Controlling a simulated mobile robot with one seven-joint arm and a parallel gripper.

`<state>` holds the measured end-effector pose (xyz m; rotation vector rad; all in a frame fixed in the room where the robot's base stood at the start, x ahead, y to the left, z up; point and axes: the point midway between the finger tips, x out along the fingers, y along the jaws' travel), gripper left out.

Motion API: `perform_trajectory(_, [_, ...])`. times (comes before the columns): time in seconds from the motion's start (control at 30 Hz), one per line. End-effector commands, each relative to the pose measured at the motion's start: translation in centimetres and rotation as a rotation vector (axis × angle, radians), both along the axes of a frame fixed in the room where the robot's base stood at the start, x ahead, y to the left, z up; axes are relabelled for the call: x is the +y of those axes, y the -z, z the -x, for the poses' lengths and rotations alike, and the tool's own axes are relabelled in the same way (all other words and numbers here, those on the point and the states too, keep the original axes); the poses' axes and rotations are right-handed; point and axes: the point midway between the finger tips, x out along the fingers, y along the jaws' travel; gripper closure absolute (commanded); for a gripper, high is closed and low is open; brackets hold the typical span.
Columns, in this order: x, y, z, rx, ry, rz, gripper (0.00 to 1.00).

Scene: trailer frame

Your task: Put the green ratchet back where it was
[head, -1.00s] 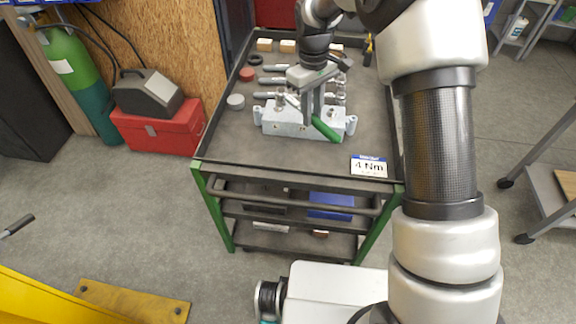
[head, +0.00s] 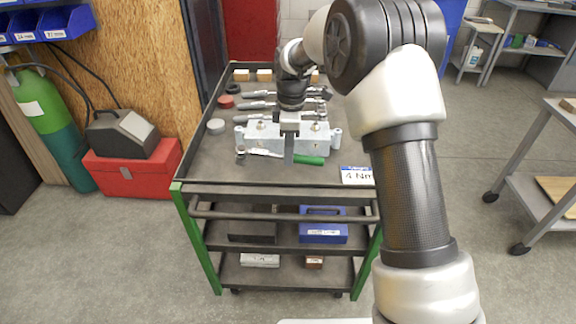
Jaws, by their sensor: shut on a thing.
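The green ratchet (head: 309,160) has a green handle and a silver shaft with its head at the left. It lies crosswise in front of the grey metal block (head: 262,137) on the top of the cart. My gripper (head: 289,158) points down in front of the block and is shut on the ratchet near the middle of its length. Whether the ratchet touches the cart top (head: 205,168) I cannot tell. Several other ratchets (head: 257,105) with silver shafts lie in rows behind the block, partly hidden by my arm.
A white "4 Nm" sign (head: 356,175) stands at the cart's front right. A grey round tin (head: 216,126) and a red one (head: 226,102) sit at the left. Wooden blocks (head: 242,75) line the back. The front left of the top is clear.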

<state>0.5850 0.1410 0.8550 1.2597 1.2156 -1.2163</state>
Motion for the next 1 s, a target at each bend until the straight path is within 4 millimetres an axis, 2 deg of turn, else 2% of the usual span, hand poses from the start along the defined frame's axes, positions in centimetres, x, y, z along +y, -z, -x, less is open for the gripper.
perform_trajectory(0.1, [0.1,2.4,0.1,0.003,-0.001,0.001,1.00])
perform_trajectory(0.2, [0.1,3.7,0.0,0.001,-0.001,0.001,1.00])
perform_trajectory(0.6, [0.0,4.2,0.0,0.001,0.000,0.000,1.00])
perform_trajectory(0.63, [0.0,4.3,0.1,0.002,0.000,0.001,0.78])
perform_trajectory(0.73, [0.0,4.2,0.1,0.002,0.000,0.001,0.61])
perform_trajectory(1.0, [0.0,4.2,0.1,0.002,0.000,0.001,0.61])
